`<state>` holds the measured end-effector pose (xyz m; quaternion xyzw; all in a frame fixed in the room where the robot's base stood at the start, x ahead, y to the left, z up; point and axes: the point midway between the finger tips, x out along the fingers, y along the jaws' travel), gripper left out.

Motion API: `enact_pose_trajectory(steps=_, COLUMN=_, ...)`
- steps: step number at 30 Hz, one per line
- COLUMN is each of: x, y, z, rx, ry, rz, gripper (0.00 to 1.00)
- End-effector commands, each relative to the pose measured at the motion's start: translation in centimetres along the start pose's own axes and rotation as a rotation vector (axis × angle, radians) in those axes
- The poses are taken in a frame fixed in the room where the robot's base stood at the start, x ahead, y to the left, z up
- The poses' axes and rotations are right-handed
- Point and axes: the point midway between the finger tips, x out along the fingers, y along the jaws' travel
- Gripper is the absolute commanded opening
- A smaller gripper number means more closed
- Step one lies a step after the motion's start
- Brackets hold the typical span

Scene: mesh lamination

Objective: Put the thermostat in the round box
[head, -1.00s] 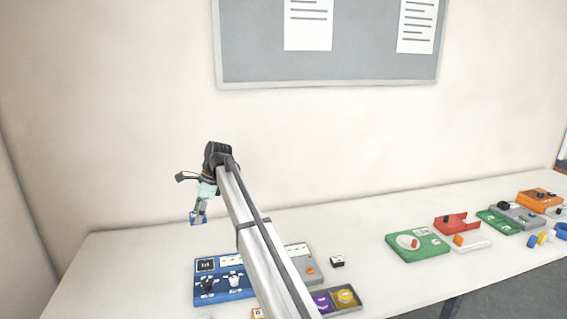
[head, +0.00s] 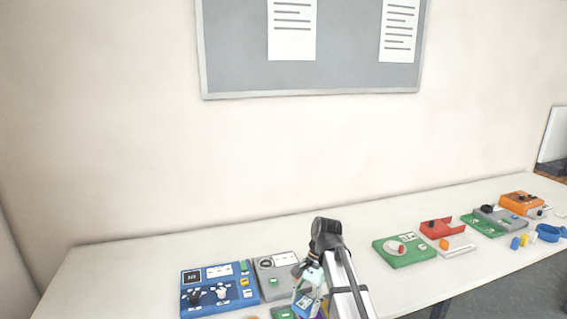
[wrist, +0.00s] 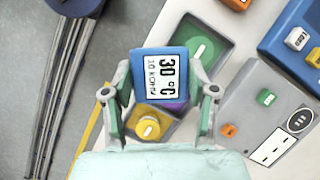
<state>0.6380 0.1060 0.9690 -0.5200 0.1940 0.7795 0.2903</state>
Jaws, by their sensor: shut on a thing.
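The thermostat (wrist: 160,77) is a blue block with a white display face reading 30°C. My gripper (wrist: 161,92) is shut on it, with one finger on each side. In the head view the thermostat (head: 307,302) hangs low at the bottom middle, over the near part of the table. I cannot tell for sure which thing is the round box.
A blue panel (head: 215,289) with knobs and a grey panel (head: 276,265) lie left of and behind my gripper. A green board (head: 404,252), a red holder (head: 442,228) and a blue ring-shaped thing (head: 549,233) lie to the right. The table's back strip is clear.

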Motion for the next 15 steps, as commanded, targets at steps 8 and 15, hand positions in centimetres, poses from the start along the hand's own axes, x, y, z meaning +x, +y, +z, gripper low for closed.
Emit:
enact_pose_trajectory(steps=8, x=1.1, y=8.7, z=-3.1, rx=0.129, ry=0.0, rz=-0.055, gripper=0.2)
enact_pose_trajectory(steps=15, x=0.8, y=10.4, z=-4.7, rx=0.17, ry=0.001, rz=-0.072, gripper=0.2)
